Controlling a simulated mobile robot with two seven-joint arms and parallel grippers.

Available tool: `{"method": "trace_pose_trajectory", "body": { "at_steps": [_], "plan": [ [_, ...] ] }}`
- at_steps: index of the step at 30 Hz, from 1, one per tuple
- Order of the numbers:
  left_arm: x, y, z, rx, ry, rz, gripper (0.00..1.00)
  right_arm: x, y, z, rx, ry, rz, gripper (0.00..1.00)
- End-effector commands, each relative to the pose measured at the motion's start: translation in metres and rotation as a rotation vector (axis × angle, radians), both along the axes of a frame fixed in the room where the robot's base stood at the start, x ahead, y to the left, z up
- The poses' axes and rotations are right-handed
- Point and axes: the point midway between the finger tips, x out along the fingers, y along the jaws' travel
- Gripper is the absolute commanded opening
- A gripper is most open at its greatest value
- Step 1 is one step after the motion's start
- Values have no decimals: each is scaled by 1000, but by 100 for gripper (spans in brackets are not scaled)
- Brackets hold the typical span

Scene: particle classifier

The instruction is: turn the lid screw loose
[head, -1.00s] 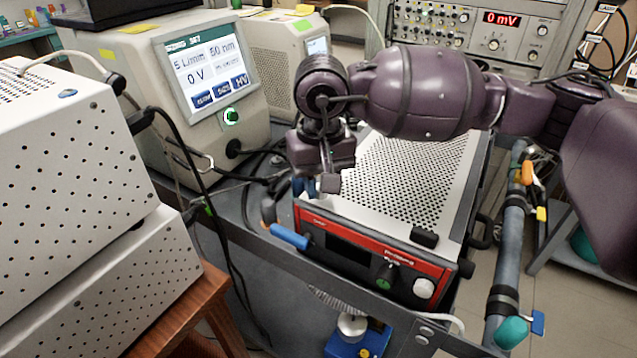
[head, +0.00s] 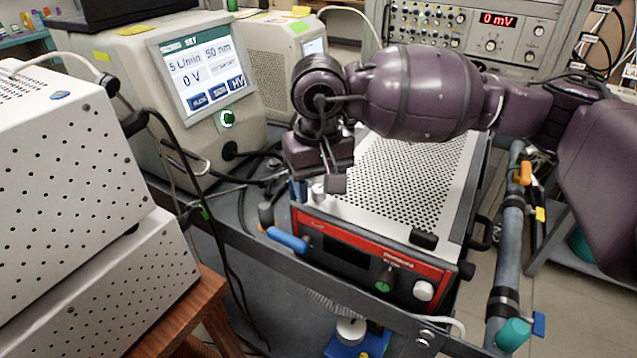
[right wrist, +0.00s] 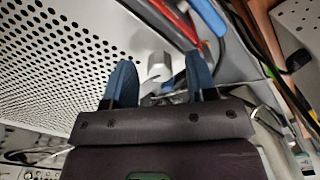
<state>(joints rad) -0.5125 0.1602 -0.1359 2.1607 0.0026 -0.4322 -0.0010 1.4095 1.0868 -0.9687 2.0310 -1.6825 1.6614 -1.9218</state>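The lid screw (head: 318,191) is a small pale knob at the front left corner of the perforated white lid (head: 412,180) of the red-fronted unit. In the right wrist view the screw (right wrist: 158,66) stands between the two blue fingers, with visible gaps on both sides. My right gripper (head: 308,188) is over that corner, pointing down; its fingers (right wrist: 158,72) are apart and hold nothing. In the head view the gripper body partly hides the fingers and screw. My left gripper is not in view.
A blue handle (head: 287,239) sticks out at the unit's front left. A black block (head: 423,238) sits at the lid's front edge. A screen instrument (head: 204,65) with cables stands at the left. A pipe with coloured valves (head: 509,235) runs along the right.

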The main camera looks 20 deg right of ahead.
Motion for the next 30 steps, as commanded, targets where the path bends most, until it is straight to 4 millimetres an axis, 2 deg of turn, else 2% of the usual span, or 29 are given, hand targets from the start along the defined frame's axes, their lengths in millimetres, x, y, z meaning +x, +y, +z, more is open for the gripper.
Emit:
{"method": "trace_pose_trajectory", "body": {
  "at_steps": [8, 11, 21, 24, 30],
  "plan": [
    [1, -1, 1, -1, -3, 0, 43, 0, 0, 5, 0, -1, -1, 52],
    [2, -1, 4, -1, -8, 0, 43, 0, 0, 17, -1, -5, -1, 52],
    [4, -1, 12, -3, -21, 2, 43, 0, 0, 78, 0, -6, 0, 52],
    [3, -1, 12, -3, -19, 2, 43, 0, 0, 92, 0, -4, 0, 52],
    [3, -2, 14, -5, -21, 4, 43, 0, 0, 106, 1, -1, 0, 52]
  ]
}}
